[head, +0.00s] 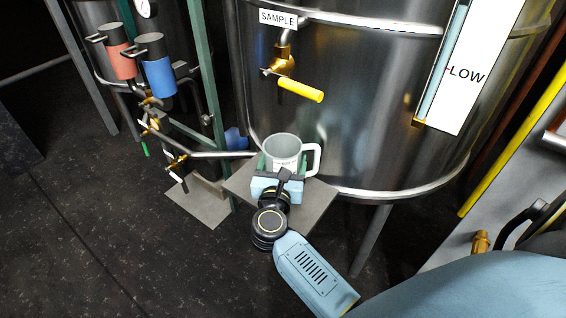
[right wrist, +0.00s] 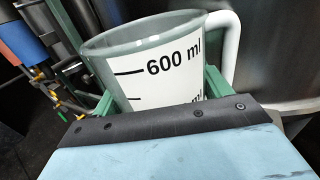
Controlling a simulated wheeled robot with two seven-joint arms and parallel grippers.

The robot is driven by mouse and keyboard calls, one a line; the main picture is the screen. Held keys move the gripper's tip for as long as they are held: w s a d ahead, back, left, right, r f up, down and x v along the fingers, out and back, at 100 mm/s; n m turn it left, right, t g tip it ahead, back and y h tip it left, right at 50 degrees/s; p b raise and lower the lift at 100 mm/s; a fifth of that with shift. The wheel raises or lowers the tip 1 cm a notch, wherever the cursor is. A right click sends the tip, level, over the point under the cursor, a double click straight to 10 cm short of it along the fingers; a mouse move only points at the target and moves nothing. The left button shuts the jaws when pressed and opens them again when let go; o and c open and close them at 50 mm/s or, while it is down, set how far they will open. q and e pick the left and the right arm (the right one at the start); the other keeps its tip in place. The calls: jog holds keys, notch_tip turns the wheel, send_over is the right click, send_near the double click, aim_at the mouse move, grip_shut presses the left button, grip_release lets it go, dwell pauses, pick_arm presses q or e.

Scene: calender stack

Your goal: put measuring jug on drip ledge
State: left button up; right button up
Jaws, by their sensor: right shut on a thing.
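The measuring jug (head: 283,150) is a pale, open-topped cup with a white handle on its right side. It stands upright at the drip ledge (head: 313,203), a grey plate in front of the steel tank, below the sample tap; I cannot tell whether its base touches the plate. My right gripper (head: 281,167) is shut on the jug, with green fingers at either side of it. In the right wrist view the jug (right wrist: 150,70) shows a "600 ml" marking between the fingers (right wrist: 158,92). The jug's base is hidden behind the gripper. My left gripper is not in view.
The steel tank (head: 350,140) rises right behind the ledge. A brass tap with a yellow handle (head: 300,89) juts out above the jug. Pipes and brass valves (head: 176,162) lie left of the ledge. Red and blue cylinders (head: 158,75) hang upper left. Dark floor is open at lower left.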

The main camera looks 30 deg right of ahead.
jog(key=shift+f, duration=0.15)
jog(key=o, duration=1.1)
jog(key=shift+c, duration=0.2)
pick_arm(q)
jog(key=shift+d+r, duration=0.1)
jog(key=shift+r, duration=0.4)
